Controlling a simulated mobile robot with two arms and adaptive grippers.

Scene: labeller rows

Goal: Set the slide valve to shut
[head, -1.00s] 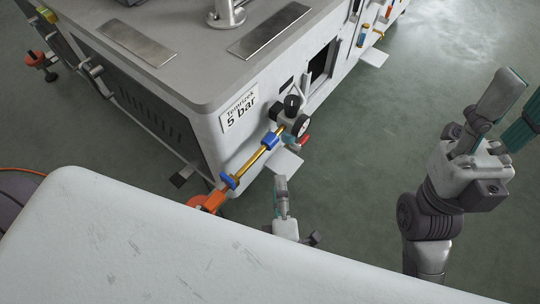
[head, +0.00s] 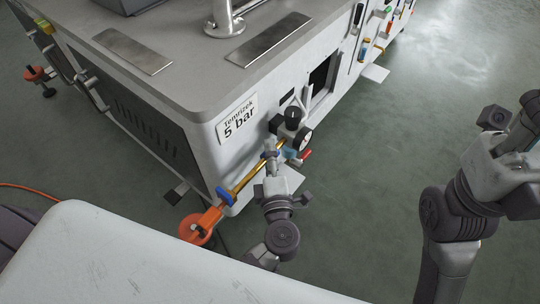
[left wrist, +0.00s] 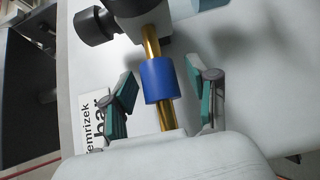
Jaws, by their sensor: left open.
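The slide valve's blue sleeve (left wrist: 158,80) sits around a brass pipe (left wrist: 151,42) in the left wrist view, with bare brass above and below it. My left gripper (left wrist: 164,95) is open, one teal-padded finger on each side of the sleeve, with gaps between. In the head view my left gripper (head: 271,158) is over the pipe below the gauge (head: 302,139) and hides most of the sleeve. A blue ring (head: 224,195) is at the pipe's lower end. My right gripper (head: 505,140) is at the right, its fingers not clearly shown.
The machine (head: 190,85) carries a label (head: 238,117) reading "Temrizek 5 bar". A black knob (head: 292,117) and a red-tipped lever (head: 304,154) are close to the pipe. The floor (head: 380,190) between my arms is clear.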

